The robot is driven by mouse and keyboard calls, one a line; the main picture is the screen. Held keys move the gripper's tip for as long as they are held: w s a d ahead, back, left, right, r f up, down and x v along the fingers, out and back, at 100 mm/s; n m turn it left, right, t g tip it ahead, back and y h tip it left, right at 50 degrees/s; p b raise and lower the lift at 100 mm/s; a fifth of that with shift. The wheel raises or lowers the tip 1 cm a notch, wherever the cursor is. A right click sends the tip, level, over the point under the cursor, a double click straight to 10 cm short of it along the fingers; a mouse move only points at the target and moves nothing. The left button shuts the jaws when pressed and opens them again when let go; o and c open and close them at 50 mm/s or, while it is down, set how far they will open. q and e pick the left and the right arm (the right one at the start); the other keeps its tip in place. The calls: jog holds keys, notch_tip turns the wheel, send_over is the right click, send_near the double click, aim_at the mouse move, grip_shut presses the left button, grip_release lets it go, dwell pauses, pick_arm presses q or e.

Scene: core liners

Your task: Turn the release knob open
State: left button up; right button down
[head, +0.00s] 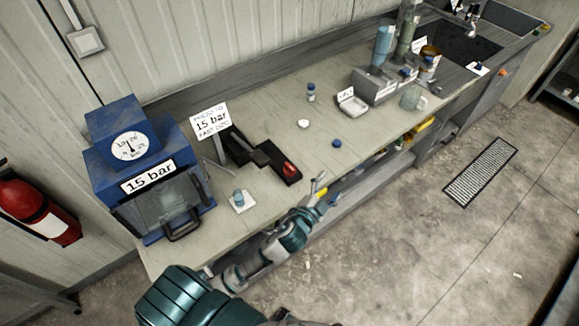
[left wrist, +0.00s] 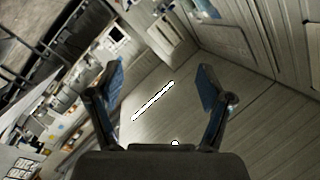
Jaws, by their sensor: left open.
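The blue press (head: 148,165) stands at the left end of the bench, with a round gauge (head: 130,146) and a "15 bar" label on its front. A dark device (head: 252,152) lies to its right, with a red knob-like part (head: 290,170) at its near right end. I cannot tell for certain that this is the release knob. My left gripper (head: 319,187) is at the bench's front edge, just right of the red part and apart from it. In the left wrist view its two fingers (left wrist: 157,78) are spread with nothing between them. My right gripper is not seen.
A "15 bar" sign (head: 211,121) stands behind the dark device. A small blue-capped jar (head: 239,198) sits on a white square near the press. A blue cap (head: 337,143) and a white dish (head: 303,124) lie mid-bench. A scale (head: 352,103) and sink are farther right.

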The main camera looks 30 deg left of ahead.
pick_arm(q)
jog(key=w+d+r+m+g+h, duration=0.4)
jog(key=d+r+m+h, duration=0.8)
jog(key=m+h, duration=0.6)
jog(key=m+g+y, duration=1.3)
jog(key=y, duration=0.6)
send_near(290, 166)
jog(key=f+p, duration=0.1)
jog(key=f, duration=0.3)
jog(key=f+p, duration=0.1)
jog(key=f, duration=0.4)
jog(key=shift+w+a+f, duration=0.15)
jog(key=shift+a+f, duration=0.05)
jog(key=shift+f, duration=0.5)
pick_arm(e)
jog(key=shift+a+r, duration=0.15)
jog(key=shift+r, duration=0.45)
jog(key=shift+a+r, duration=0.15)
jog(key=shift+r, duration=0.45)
pick_arm(q)
jog(key=shift+d, duration=0.1)
jog(key=shift+c, duration=0.2)
